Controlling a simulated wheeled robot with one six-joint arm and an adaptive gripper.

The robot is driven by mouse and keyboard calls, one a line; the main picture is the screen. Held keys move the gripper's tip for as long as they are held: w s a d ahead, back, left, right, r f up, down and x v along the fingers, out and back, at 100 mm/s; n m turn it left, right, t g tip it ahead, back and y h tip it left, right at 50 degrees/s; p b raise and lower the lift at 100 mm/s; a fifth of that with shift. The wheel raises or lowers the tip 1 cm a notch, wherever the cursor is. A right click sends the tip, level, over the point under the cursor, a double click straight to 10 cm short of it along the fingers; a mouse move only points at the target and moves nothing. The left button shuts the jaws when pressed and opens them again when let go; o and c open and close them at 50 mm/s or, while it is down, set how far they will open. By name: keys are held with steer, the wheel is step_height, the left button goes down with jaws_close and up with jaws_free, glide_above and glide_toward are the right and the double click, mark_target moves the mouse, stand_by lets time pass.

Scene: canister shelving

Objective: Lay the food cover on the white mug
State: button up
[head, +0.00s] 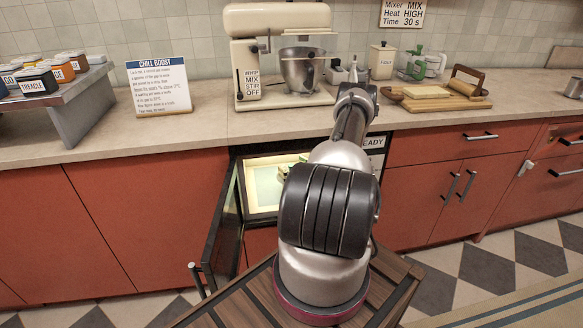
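A white, mug-like thing (436,65) stands at the back of the counter, right of the mixer, close beside a green object. It is small in the picture, and I cannot tell for sure that it is the white mug. I cannot make out a food cover. My arm rises in the middle of the view and reaches toward the counter. My gripper does not show; the arm's far end is hidden behind its own links.
An open appliance (262,205) with a dark door (229,217) swung out holds something green. On the counter (215,122) stand a cream mixer (262,55), a sign (159,88), a flour canister (383,62), the green object (415,66) and boards (440,102). A raised shelf (85,103) bears several jars.

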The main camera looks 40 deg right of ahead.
stand_by(0.3)
steer(key=s, duration=1.2)
steer(key=shift+a, duration=0.15)
